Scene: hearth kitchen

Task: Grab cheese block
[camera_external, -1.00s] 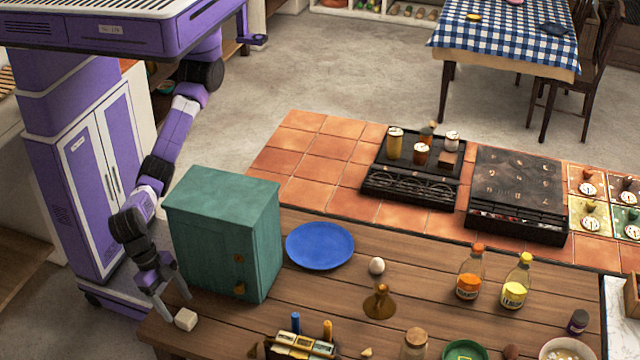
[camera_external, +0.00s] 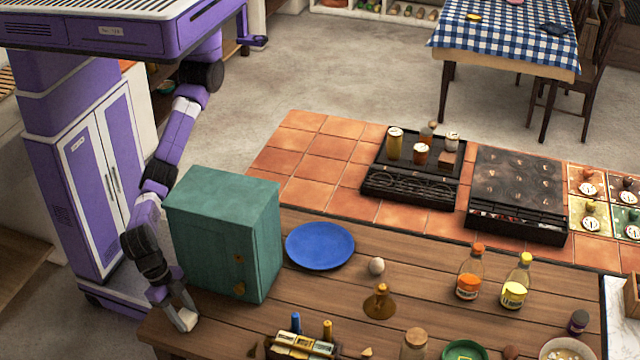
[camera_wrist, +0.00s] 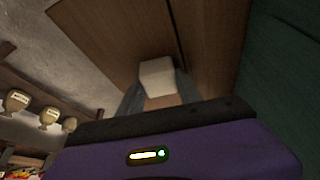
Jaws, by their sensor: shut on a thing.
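The cheese block (camera_external: 186,319) is a small off-white block at the left end of the wooden table. It also shows in the wrist view as a pale block (camera_wrist: 157,77) at the far end of the fingers. My gripper (camera_external: 183,312) points down onto the block, with a finger on either side of it. In the wrist view, my gripper (camera_wrist: 158,90) has its grey fingers closed against the block's sides. The block appears to be at the tabletop; I cannot tell whether it touches.
A teal cabinet (camera_external: 225,235) stands right beside my gripper, and its green side (camera_wrist: 275,85) fills the right of the wrist view. A blue plate (camera_external: 320,246), an egg (camera_external: 377,266) and a brass funnel-like object (camera_external: 380,302) lie further right. The table's left edge is close.

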